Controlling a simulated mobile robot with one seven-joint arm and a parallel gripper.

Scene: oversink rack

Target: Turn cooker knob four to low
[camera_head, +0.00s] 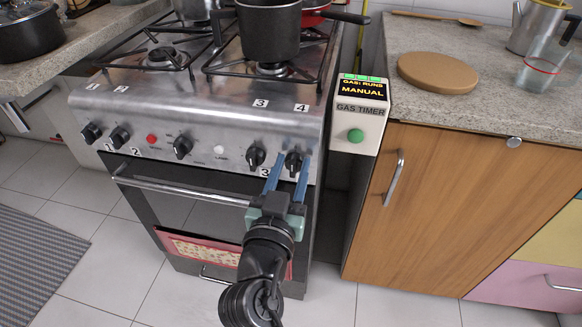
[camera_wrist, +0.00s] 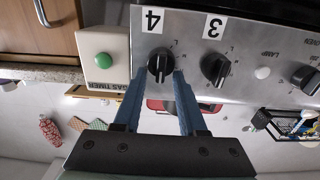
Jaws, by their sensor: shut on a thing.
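Cooker knob four (camera_head: 293,160) is a black knob at the right end of the steel cooker panel, below the "4" label. It also shows in the wrist view (camera_wrist: 160,64), where the picture is upside down; its ridge looks about upright there. My gripper (camera_head: 291,166) reaches up to the panel with its two blue fingers on either side of knob four. In the wrist view the fingertips (camera_wrist: 161,75) close on the knob's sides. The fingers hide part of the knob's rim and some of the marks around it.
Knob three (camera_head: 256,156) is close by on the left. The oven handle (camera_head: 180,192) runs below the knobs. A gas timer (camera_head: 359,115) with a green button stands just right, reading "GAS: RUNS MANUAL". A dark pot (camera_head: 269,32) stands on the hob above.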

